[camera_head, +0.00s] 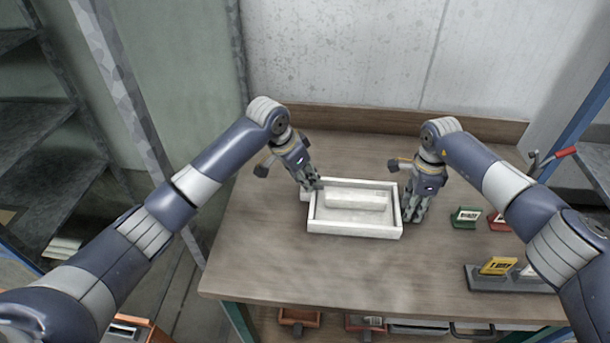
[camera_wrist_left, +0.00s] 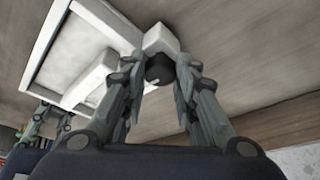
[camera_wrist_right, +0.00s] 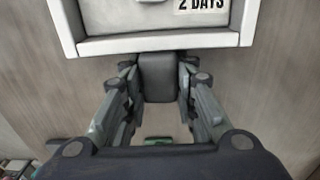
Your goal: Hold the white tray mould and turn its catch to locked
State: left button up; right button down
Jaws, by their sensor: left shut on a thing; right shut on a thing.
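The white tray mould (camera_head: 355,231) lies flat on the table, with a raised white block inside. My left gripper (camera_head: 315,185) is at its far left corner. In the left wrist view it is shut on a dark round knob (camera_wrist_left: 159,70), which looks like the catch, beside a white corner block (camera_wrist_left: 161,40). The fingers partly cover the knob, and I cannot tell which way it is turned. My right gripper (camera_head: 412,213) is at the tray's right side. In the right wrist view it is shut on a dark grip tab (camera_wrist_right: 158,78) at the tray's edge.
A green card stand (camera_head: 465,217) and a red one (camera_head: 498,222) stand right of the tray. A grey holder (camera_head: 492,283) with a yellow card (camera_head: 497,266) is nearer the front right. The table (camera_head: 300,275) is clear in front. A wall stands behind.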

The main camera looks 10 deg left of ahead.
pick_arm(q)
jog(key=o, duration=1)
notch_tip(320, 180, up, 10)
jog(key=shift+r, duration=0.1)
pick_arm(e)
jog(key=c, duration=1.2)
grip_release()
